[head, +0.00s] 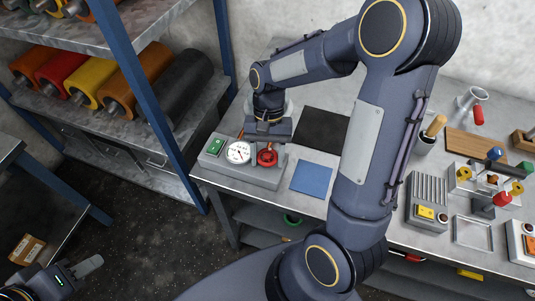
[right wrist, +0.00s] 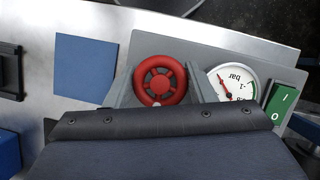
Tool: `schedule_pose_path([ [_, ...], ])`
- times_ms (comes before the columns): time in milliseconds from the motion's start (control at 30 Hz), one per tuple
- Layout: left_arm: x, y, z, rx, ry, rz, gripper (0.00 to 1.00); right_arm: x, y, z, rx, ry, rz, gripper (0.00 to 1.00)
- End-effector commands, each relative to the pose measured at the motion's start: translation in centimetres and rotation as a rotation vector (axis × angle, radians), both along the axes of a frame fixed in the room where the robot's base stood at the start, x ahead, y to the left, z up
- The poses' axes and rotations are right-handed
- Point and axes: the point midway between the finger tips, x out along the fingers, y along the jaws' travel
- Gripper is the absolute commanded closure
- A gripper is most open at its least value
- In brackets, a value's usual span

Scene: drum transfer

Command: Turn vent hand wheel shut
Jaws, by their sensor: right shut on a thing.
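The red hand wheel (head: 267,158) sits on a grey panel box (head: 240,175) at the left end of the bench, right of a round white gauge (head: 238,153). In the right wrist view the wheel (right wrist: 160,80) shows its spokes and hub, beside the bar gauge (right wrist: 232,85). My right gripper (head: 268,147) reaches down over the wheel. In the wrist view its two grey fingers (right wrist: 160,88) lie on either side of the rim, shut on it. My left gripper (head: 85,267) is at the lower left, away from the bench; its jaw opening is unclear.
A green switch (head: 215,146) is on the panel box left of the gauge. A blue mat (head: 311,178) and a dark mat (head: 322,130) lie to the right. A blue-post rack (head: 150,95) with coloured rolls stands at the left.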

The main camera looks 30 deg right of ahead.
Motion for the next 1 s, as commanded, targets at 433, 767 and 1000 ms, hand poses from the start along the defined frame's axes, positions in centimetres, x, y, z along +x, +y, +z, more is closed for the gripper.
schedule_pose_path([
  [433,0.0,0.0,0.09,0.0,0.0,0.0,0.64,0.14,-0.05,0.09,-0.001,-0.005,-0.053,0.73],
  [767,0.0,0.0,0.08,0.0,0.0,0.0,0.64,0.12,-0.03,0.07,0.0,-0.005,-0.052,0.35],
  [1000,0.0,0.0,0.06,0.0,0.0,0.0,0.64,0.09,0.05,0.01,0.001,-0.003,-0.051,0.29],
])
